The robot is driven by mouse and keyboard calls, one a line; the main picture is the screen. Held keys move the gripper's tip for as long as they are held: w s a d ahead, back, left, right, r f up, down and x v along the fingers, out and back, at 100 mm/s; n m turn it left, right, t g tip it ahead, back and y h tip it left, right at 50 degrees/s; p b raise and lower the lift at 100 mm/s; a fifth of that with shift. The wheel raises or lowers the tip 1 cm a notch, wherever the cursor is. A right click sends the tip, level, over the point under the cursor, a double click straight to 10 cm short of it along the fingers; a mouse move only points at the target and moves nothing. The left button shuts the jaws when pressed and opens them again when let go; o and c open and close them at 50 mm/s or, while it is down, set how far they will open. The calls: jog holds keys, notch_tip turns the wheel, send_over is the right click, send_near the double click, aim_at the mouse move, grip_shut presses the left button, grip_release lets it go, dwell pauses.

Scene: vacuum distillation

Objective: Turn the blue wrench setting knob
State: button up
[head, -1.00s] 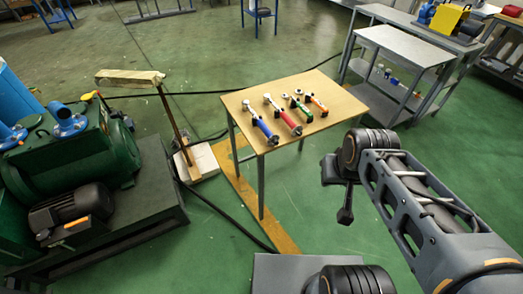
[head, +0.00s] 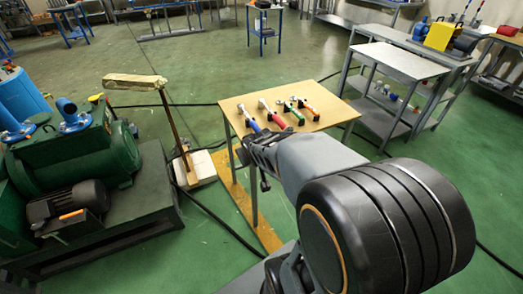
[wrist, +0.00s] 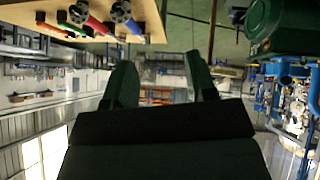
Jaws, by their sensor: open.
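The blue wrench (head: 250,118) lies at the left end of a row of wrenches on the wooden table. My arm's dark end is at the table's near edge, close to its handle end, which is partly hidden in the head view. The wrist view looks upside down, with the blue wrench (wrist: 134,27) at top left beside a round silver part. I cannot make out the setting knob clearly. My gripper (wrist: 163,78) is open, its two dark fingers apart with nothing between them. The wrench is outside the fingers, not touching them as far as I see.
The wooden table (head: 327,106) also holds a red wrench (head: 272,112), a green one (head: 292,112) and an orange one (head: 308,107). A green pump machine (head: 75,150) stands at left, and a grey bench (head: 400,62) behind right.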

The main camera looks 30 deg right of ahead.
jog(key=w+d+f+n+t+y+b, duration=0.1)
jog(key=d+f+t+b, duration=0.8)
jog(key=d+f, duration=0.6)
jog(key=w+t+p, duration=0.1)
jog(key=w, duration=1.2)
jog(key=shift+w+d+f, duration=0.15)
jog(key=shift+d+f, duration=0.15)
jog(key=shift+d, duration=0.15)
jog(key=shift+c, duration=0.3)
